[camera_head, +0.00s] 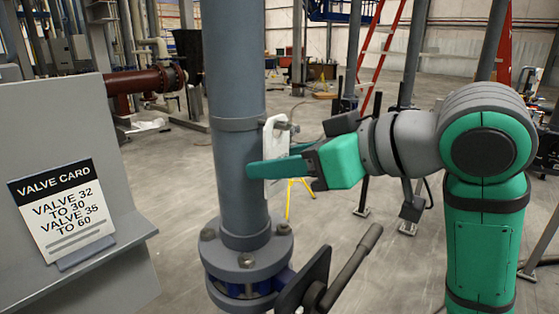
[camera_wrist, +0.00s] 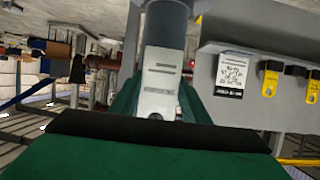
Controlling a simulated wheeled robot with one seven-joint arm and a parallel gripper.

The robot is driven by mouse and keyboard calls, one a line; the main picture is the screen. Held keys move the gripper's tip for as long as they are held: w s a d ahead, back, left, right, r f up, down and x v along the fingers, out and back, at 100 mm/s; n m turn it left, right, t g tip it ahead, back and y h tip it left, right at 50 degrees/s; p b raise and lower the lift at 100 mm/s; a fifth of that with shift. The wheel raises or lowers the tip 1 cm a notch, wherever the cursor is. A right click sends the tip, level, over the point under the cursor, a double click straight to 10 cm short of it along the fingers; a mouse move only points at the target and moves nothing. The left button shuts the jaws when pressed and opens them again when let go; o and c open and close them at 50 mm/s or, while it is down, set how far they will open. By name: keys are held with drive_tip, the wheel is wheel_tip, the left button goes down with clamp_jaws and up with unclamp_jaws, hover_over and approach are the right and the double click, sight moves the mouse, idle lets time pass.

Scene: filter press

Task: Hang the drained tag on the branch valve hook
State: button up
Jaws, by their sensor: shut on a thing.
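My gripper (camera_head: 264,168) is shut on a white tag (camera_head: 275,140), with its green fingers beside the grey vertical pipe (camera_head: 235,70). The tag is upright, its top level with a small grey hook (camera_head: 288,127) that sticks out from a band on the pipe. I cannot tell whether the hook passes through the tag's hole. In the wrist view the tag (camera_wrist: 158,85) shows dark printed lines and stands between the fingers, in front of the pipe (camera_wrist: 166,22). The printing is too small to read.
Below, the branch valve has a flange (camera_head: 246,250) and a dark lever (camera_head: 350,268) rising to the right. A grey panel with a valve card (camera_head: 62,212) stands at the left. In the wrist view, yellow tags (camera_wrist: 270,82) hang on a grey board (camera_wrist: 215,55).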

drive_tip(key=o, duration=1.1)
drive_tip(key=shift+d, duration=0.1)
